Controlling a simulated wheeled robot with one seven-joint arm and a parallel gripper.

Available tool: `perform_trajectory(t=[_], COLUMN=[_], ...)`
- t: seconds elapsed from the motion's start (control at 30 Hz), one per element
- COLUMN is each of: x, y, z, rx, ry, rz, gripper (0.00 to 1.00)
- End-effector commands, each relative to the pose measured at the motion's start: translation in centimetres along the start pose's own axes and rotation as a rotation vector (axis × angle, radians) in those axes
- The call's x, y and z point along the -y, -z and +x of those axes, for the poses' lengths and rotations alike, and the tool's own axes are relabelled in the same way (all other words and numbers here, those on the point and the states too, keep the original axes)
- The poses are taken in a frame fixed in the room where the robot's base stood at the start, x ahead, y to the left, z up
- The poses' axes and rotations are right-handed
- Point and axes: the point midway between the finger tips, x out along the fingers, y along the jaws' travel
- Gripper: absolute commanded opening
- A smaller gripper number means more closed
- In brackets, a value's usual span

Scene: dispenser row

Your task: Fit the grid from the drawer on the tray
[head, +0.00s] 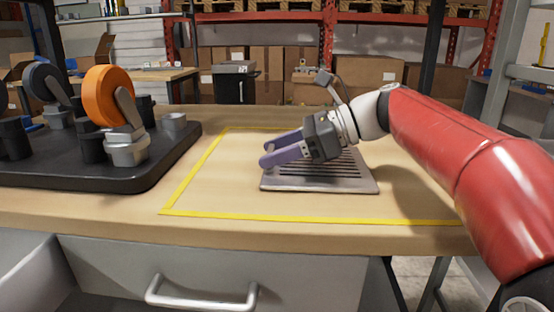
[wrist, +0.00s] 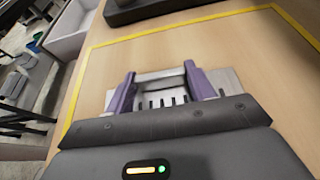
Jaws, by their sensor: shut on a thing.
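The tray (head: 270,184) is a flat grey metal box on the worktop, inside a yellow outline. The slotted grey grid (head: 355,168) shows at its top, partly hidden by my gripper. My gripper (head: 272,153), with purple fingers, is over the tray's left part. In the wrist view the fingers are apart, with slotted metal of the grid (wrist: 160,77) between them; the gripper is shut on it. Metal of the tray (wrist: 228,80) shows outside the fingers. I cannot tell whether the grid lies fully flat on the tray.
A drawer (head: 205,275) below the worktop stands open at lower left. A black base (head: 90,172) at left bears an orange wheel (head: 106,92), a dark wheel (head: 42,84) and several cups. The outlined wood (head: 215,185) left of the tray is bare.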

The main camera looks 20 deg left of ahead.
Motion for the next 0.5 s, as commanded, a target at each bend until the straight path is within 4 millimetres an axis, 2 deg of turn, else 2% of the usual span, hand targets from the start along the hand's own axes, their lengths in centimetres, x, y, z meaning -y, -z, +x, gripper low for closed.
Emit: perform_trajectory(t=[0.27,0.3,0.43,0.5], x=[-0.04,-0.03,-0.02,-0.02], y=[-0.01,0.04,0.02,0.02], z=[0.0,0.01,0.0,0.0], rx=[0.0,0.0,0.0,0.0], ry=[0.0,0.0,0.0,0.0], rz=[0.0,0.0,0.0,0.0], gripper=[0.25,0.57,0.74,0.76])
